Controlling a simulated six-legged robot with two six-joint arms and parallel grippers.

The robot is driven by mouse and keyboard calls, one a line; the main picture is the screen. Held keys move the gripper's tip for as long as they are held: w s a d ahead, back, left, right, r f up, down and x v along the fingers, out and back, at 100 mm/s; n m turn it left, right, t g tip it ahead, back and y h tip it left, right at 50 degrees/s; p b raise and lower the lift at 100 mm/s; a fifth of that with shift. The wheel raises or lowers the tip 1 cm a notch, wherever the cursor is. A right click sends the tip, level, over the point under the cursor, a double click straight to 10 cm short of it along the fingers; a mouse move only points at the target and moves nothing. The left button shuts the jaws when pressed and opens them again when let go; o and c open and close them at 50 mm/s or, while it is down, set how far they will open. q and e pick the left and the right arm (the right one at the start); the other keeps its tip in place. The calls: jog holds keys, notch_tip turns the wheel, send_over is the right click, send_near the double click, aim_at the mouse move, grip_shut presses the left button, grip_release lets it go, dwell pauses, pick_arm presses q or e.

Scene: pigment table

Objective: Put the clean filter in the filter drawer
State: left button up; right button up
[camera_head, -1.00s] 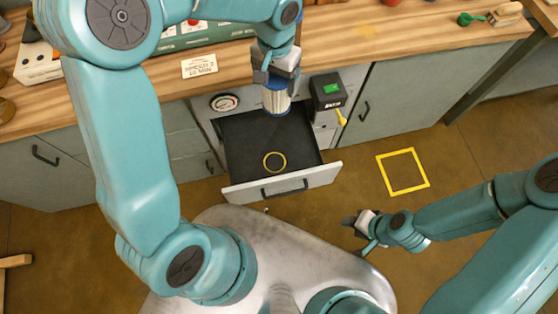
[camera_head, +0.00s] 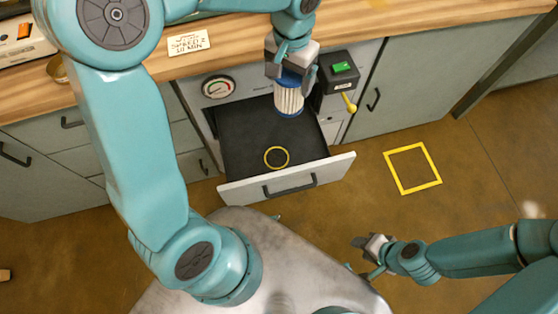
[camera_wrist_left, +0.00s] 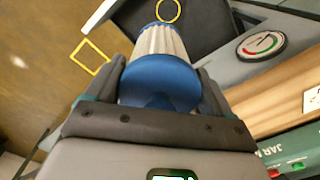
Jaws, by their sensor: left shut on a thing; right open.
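The clean filter (camera_head: 289,98) is a white pleated cylinder with blue end caps. My left gripper (camera_head: 290,80) is shut on its upper blue cap and holds it upright over the back right part of the open drawer. In the left wrist view the filter (camera_wrist_left: 160,60) sits between the two dark fingers. The filter drawer (camera_head: 240,140) is pulled out, with a dark floor, a white front and a yellow ring (camera_head: 276,157) marked inside. I cannot tell whether the filter touches the drawer floor. My right gripper (camera_head: 362,252) is open and empty, low at the right.
A round gauge (camera_head: 218,87) is left of the drawer. A black box with a green display (camera_head: 341,72) and a yellow lever (camera_head: 349,103) is close to the right of the filter. A yellow square (camera_head: 412,168) marks the floor. The wooden counter (camera_head: 240,50) runs behind.

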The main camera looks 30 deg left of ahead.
pick_arm(q)
jog(key=s+a+f+b, duration=0.1)
jog(key=a+f+b, duration=0.2)
jog(key=f+b, duration=1.8)
notch_tip(320, 180, down, 13)
jog(key=shift+n+b, duration=0.3)
jog(key=shift+s+a, duration=0.1)
jog(key=shift+f, duration=0.15)
jog(key=o, duration=1)
jog(key=shift+o, duration=0.2)
notch_tip(320, 180, up, 12)
jog(key=p, duration=0.4)
